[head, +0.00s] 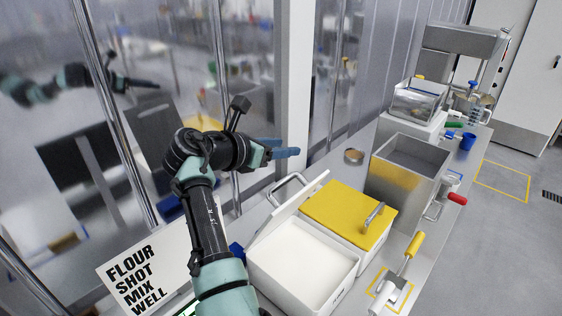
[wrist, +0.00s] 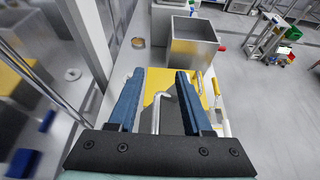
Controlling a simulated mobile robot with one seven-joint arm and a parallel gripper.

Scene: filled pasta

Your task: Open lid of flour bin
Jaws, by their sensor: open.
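A white bin (head: 300,268) full of white powder, which looks like the flour bin, stands on the bench with its top uncovered. Its white lid (head: 292,208) stands tilted up along the bin's back-left edge, with a metal handle (head: 284,187) on its far side. My gripper (head: 287,153) is above and behind the raised lid, apart from it, with its blue fingers pointing right. In the wrist view my gripper (wrist: 160,74) is open and empty, its two fingers spread. A bent metal handle (wrist: 156,108) shows below and between them; the powder is out of that view.
A bin with a shut yellow lid (head: 340,205) stands directly beside the white bin. Beyond it is a deep steel container (head: 408,165). A yellow-handled scoop (head: 413,245) lies at the front right. A glass wall and metal posts are close on the left, beside a flour sign (head: 140,275).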

